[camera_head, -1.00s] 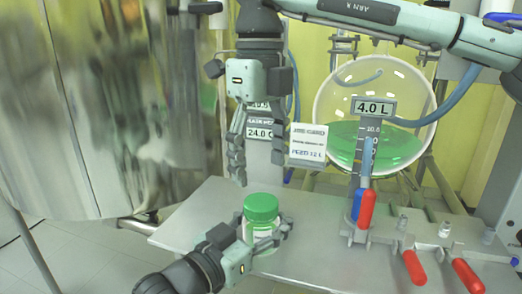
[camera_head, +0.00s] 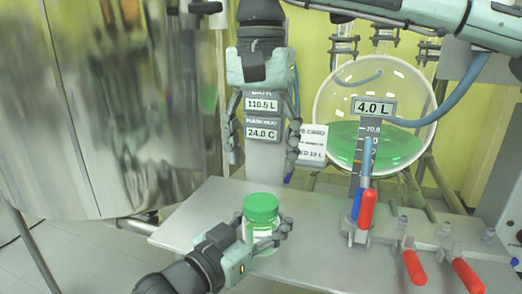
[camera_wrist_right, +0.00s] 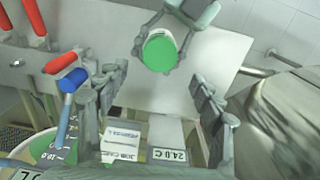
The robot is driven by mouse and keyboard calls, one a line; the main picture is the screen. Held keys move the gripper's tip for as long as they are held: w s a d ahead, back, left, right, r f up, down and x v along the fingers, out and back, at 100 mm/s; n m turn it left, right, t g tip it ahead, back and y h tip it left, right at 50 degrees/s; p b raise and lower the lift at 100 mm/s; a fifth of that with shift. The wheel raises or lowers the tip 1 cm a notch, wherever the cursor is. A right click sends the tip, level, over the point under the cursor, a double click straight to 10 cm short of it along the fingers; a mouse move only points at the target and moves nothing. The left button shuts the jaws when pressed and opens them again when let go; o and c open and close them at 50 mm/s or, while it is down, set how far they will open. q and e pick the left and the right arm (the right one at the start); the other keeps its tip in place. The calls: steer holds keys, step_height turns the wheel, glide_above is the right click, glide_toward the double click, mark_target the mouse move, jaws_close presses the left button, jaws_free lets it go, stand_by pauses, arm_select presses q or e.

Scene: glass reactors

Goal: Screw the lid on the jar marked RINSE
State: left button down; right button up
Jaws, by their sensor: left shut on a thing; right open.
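A jar with a green lid (camera_head: 261,208) on its top stands upright on the grey table. It also shows from above in the right wrist view (camera_wrist_right: 159,52). My left gripper (camera_head: 264,240) is shut around the jar's body from the lower left. The jar's label is mostly hidden by the fingers, and I cannot read it. Whether the lid is screwed tight cannot be told. My right gripper (camera_head: 262,156) is open and empty, pointing down above and behind the jar; its two fingers also frame the right wrist view (camera_wrist_right: 163,100).
A glass reactor (camera_head: 372,110) with green liquid stands behind. Red valve handles (camera_head: 367,209) are at the right of the table (camera_head: 195,215). A white card (camera_head: 312,145) and display panel (camera_head: 262,104) are behind my right gripper. A large steel vessel (camera_head: 110,100) stands left.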

mark_target(261, 201)
stand_by(0.3)
steer(key=shift+f, duration=4)
